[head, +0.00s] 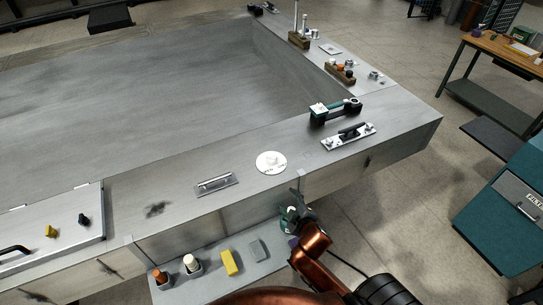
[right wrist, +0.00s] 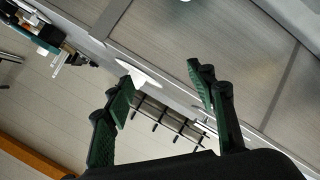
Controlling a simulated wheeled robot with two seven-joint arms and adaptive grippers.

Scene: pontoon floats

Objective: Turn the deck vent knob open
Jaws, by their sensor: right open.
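The deck vent is a round white disc (head: 271,162) with a small white knob at its centre, set on the grey deck edge. The markings on the disc are too small to read, and I cannot tell the knob's angle. My right gripper (head: 293,207) is below and to the right of the disc in the head view, apart from it, beside the front face of the deck. In the right wrist view my right gripper (right wrist: 160,77) has its two green fingers spread with nothing between them. A white disc (right wrist: 138,73) shows edge-on beyond the left finger. My left gripper is not seen.
A recessed metal handle plate (head: 214,184) lies left of the disc. A cleat plate (head: 348,136) and a green-and-black fitting (head: 334,110) stand to its right. A low shelf (head: 212,283) holds bottles, a yellow block (head: 230,262) and a grey block (head: 258,250).

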